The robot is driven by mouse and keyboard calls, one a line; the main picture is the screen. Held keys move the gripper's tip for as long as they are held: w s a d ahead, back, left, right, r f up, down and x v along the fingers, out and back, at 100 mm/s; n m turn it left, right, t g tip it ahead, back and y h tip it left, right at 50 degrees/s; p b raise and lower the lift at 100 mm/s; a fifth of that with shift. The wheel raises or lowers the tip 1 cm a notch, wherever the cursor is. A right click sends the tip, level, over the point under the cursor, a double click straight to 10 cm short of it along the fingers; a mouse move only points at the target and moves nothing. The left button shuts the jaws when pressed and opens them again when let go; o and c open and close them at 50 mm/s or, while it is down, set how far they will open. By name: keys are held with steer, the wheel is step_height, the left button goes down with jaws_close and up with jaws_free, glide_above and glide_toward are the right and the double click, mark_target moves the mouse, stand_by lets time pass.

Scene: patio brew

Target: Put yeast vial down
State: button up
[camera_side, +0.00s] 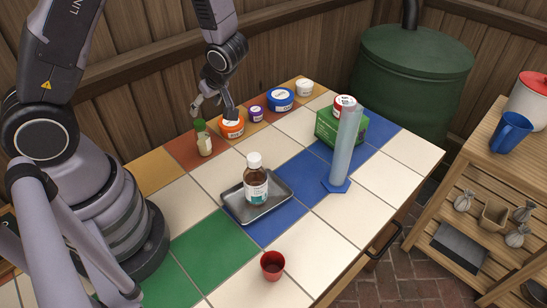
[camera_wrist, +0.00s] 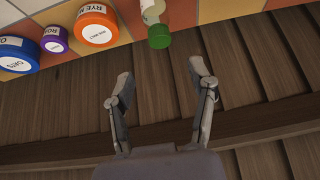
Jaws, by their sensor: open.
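The yeast vial (camera_side: 204,145), a small pale bottle with a green cap, stands upright on an orange-red tile near the table's back edge. In the wrist view, the yeast vial (camera_wrist: 152,10) shows at the top edge, its green cap pointing down the picture and its base cut off. My gripper (camera_side: 214,108) is open and empty, above and slightly right of the vial in the side view. In the wrist view, the fingers of my gripper (camera_wrist: 161,74) are spread apart with only dark wood between them, and the cap lies beyond their tips, apart from them.
An orange jar (camera_side: 232,127), a purple jar (camera_side: 256,113), a blue jar (camera_side: 280,99) and a white jar (camera_side: 304,88) line the back edge. A metal tray (camera_side: 277,204) holds a brown bottle (camera_side: 256,185). A tall cylinder (camera_side: 347,150), green box (camera_side: 325,127) and red cup (camera_side: 272,266) stand elsewhere.

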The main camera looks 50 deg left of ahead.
steer(key=w+d+r+m+t+h, duration=0.2)
steer(key=d+r+m+t+h, duration=0.3)
steer(key=r, duration=0.6)
steer(key=w+d+r+m+t+h, duration=0.35)
steer(key=d+r+m, duration=0.2)
steer(key=r, duration=0.45)
steer(key=s+d+r+m+h, duration=0.2)
steer(key=s+r+m, duration=0.25)
steer(key=s, duration=0.55)
steer(key=s+a+m+g+y, duration=0.2)
steer(key=s+a+m+y, duration=0.1)
steer(key=s, duration=0.7)
steer(key=a+f+y, duration=0.1)
steer(key=a, duration=0.1)
steer(key=shift+s+a+g, duration=0.3)
steer(key=shift+g, duration=0.05)
